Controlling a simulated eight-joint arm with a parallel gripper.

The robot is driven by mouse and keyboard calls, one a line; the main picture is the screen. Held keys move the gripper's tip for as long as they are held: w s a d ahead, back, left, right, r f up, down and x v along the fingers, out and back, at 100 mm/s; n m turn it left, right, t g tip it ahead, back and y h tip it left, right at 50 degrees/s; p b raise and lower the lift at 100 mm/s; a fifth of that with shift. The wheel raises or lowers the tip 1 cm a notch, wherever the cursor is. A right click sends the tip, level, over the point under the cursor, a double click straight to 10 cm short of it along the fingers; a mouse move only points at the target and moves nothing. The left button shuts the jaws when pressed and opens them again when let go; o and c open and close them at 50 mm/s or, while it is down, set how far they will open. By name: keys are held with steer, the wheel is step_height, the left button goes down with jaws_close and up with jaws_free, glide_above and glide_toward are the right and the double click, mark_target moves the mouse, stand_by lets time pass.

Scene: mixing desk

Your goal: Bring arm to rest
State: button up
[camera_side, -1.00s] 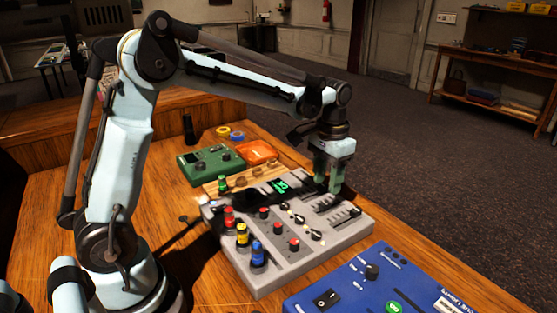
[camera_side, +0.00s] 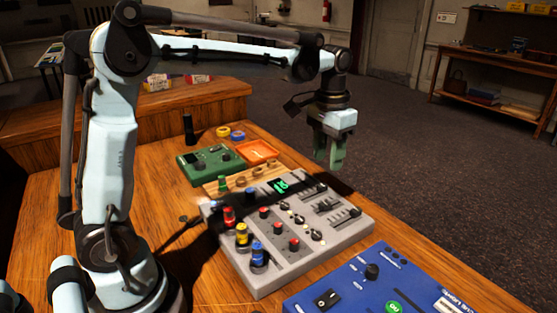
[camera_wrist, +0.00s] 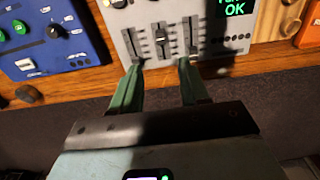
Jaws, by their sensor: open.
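My gripper (camera_side: 329,160) is open and empty. In the side view it hangs in the air above the far right edge of the grey mixing desk (camera_side: 318,262), with its green fingers pointing down. In the wrist view my gripper (camera_wrist: 160,65) shows two green fingers spread apart, with the sliders (camera_wrist: 162,38) of the grey desk beyond them. The desk's green display (camera_side: 281,186) is lit, and in the wrist view the display (camera_wrist: 236,8) reads "OK" on its lower line. Nothing is between the fingers.
A blue panel (camera_side: 430,302) lies at the front right. A green box (camera_side: 211,166), an orange tray (camera_side: 258,152) and a wooden strip with knobs (camera_side: 211,187) lie behind the desk. Open air surrounds my gripper above the table's right edge.

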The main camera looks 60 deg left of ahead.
steer(key=s+d+f+t, duration=0.2)
steer(key=s+t, duration=0.5)
steer(key=s, duration=0.7)
steer(key=shift+s+f, duration=0.25)
steer(key=shift+f, duration=0.35)
stand_by(1.0)
